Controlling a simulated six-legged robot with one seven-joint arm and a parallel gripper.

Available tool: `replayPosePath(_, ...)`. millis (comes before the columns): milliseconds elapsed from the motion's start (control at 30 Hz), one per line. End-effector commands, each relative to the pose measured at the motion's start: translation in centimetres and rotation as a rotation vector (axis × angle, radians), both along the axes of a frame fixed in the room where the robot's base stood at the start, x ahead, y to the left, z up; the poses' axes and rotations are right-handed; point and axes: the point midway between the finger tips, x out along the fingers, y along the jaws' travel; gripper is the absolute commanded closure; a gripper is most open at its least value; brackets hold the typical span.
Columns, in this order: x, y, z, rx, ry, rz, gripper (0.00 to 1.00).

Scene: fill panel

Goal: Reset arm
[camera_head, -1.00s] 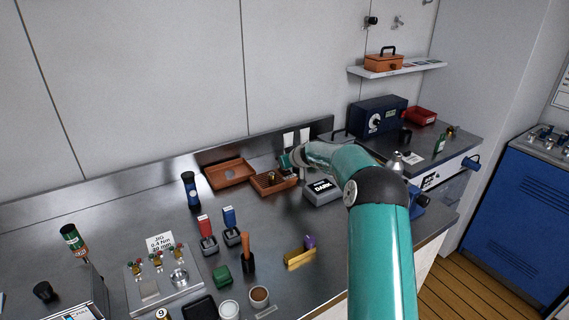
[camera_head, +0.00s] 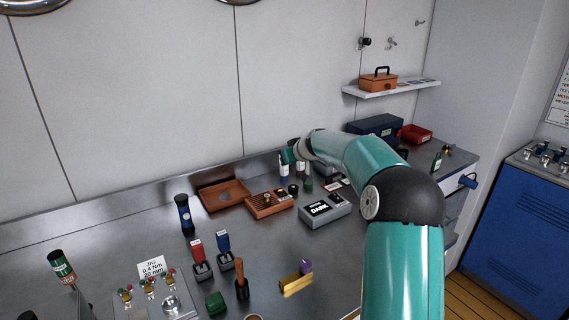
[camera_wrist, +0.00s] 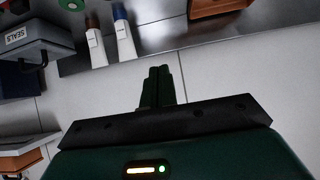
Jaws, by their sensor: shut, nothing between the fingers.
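My teal arm reaches from the lower right of the head view toward the back wall. My gripper (camera_head: 286,158) is at its far end, dark green and small there, above the back edge of the bench near the white bottles. In the wrist view my gripper (camera_wrist: 160,72) shows its two fingers together, shut and empty, in front of the pale wall panels. Two white bottles, one with a brown cap (camera_wrist: 95,44) and one with a blue cap (camera_wrist: 123,36), stand beyond the fingertips, apart from them.
A shelf (camera_head: 390,89) carries an orange case. A SEALS box (camera_wrist: 35,48) shows in the wrist view.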

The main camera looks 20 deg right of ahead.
Motion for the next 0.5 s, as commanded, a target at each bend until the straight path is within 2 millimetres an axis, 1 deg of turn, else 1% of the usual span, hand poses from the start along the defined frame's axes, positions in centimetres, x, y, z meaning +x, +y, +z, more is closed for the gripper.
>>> replayPosePath(400,0.12,-0.01,-0.05,0.0,0.001,0.001,1.0)
replayPosePath(500,-0.33,0.78,0.5,-0.003,0.007,0.008,1.0)
